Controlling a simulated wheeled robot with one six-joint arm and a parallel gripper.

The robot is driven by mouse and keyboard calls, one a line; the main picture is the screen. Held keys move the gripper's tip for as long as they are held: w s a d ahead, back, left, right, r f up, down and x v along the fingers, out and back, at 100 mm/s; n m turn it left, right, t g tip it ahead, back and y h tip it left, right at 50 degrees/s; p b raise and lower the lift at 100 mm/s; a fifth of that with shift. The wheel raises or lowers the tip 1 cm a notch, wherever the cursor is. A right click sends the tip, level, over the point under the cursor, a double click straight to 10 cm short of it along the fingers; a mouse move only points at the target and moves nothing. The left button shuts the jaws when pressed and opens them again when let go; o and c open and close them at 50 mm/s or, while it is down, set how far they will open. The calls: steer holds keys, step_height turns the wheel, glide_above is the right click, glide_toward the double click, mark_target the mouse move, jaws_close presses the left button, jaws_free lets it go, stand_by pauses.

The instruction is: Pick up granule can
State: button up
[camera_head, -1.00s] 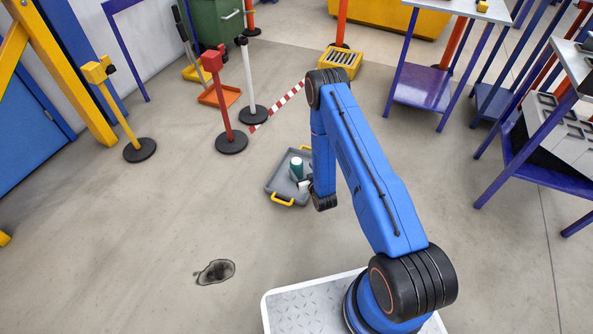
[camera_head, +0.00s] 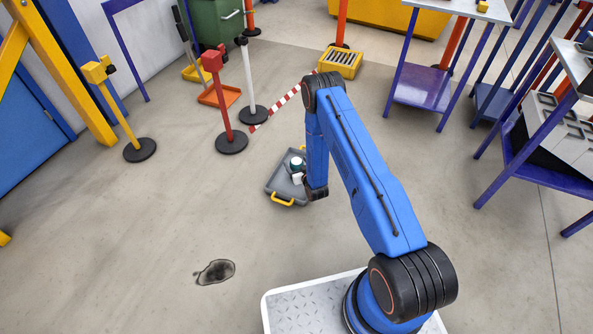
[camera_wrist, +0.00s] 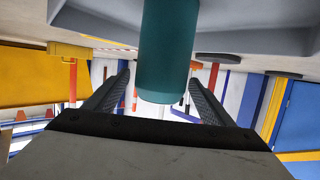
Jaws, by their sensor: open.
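The granule can (camera_head: 297,161) is a teal cylinder with a pale top, standing in a grey tray (camera_head: 276,187) on the floor. In the head view, my gripper (camera_head: 299,179) is low at the tray, against the near side of the can, and hides its lower part. In the inverted wrist view, the teal can (camera_wrist: 167,45) fills the middle, lined up between my two dark fingers. My gripper (camera_wrist: 158,78) is open; I cannot tell whether either finger touches the can.
The tray has a yellow handle (camera_head: 282,201). Behind it stand a red post (camera_head: 222,105), a white post (camera_head: 248,85) and a striped bar (camera_head: 285,98). A yellow slotted box (camera_head: 340,62) lies farther back. A dark stain (camera_head: 216,271) marks the open floor.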

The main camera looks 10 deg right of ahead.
steer(key=c, duration=1.5)
